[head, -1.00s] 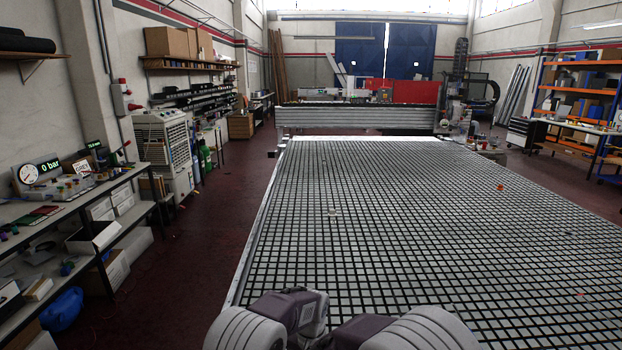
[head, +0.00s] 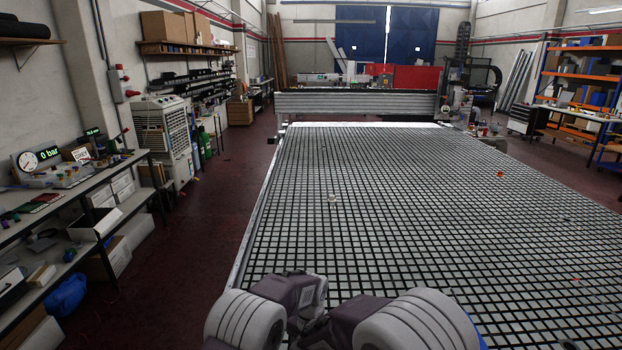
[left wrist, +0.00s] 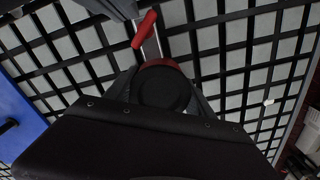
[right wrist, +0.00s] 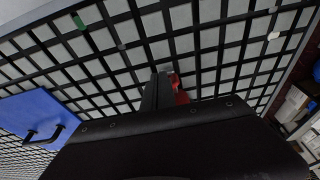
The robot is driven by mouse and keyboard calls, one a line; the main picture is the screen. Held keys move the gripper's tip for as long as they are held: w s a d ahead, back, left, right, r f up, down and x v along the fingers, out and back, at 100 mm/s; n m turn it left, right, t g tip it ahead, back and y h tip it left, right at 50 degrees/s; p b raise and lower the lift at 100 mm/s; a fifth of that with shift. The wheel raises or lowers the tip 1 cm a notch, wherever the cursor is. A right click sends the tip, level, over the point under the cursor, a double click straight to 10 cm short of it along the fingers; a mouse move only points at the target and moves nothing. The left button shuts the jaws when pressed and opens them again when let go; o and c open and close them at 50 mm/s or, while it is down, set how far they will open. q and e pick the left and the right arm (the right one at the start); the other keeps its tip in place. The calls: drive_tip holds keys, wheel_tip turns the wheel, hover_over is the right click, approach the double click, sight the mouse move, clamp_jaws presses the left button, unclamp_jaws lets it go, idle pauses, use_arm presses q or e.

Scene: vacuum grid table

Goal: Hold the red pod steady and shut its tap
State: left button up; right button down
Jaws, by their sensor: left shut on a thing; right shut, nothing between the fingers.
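In the left wrist view, my left gripper (left wrist: 162,82) is shut on the red pod (left wrist: 160,64). Only the pod's red edge shows; a dark round part and my gripper cover the rest. A red tap lever (left wrist: 145,29) lies just beyond it, slanted beside a metal strip. In the right wrist view, my right gripper (right wrist: 157,90) is shut and empty. Red parts of the pod and tap (right wrist: 178,86) show right beside its fingertips; I cannot tell whether they touch. Neither gripper's fingers show in the head view, where my arms fill the bottom edge.
The grid table (head: 400,230) spreads wide and mostly clear. A blue panel (right wrist: 35,115) with a black handle is at left in the right wrist view.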

drive_tip(key=shift+a, duration=0.85)
drive_tip(key=shift+s, duration=0.25)
drive_tip(key=shift+a+r, duration=0.1)
drive_tip(key=shift+a, duration=0.05)
drive_tip(key=w+v, duration=0.1)
drive_tip(key=v, duration=0.5)
drive_tip(key=shift+w+r, duration=0.2)
drive_tip(key=shift+w, duration=0.1)
drive_tip(key=f, duration=0.2)
drive_tip(key=d+f, duration=0.1)
drive_tip(key=f, duration=0.1)
drive_tip(key=d+f, duration=0.1)
drive_tip(key=f, duration=0.1)
drive_tip(key=shift+s+d+f, duration=0.1)
drive_tip(key=shift+s, duration=0.15)
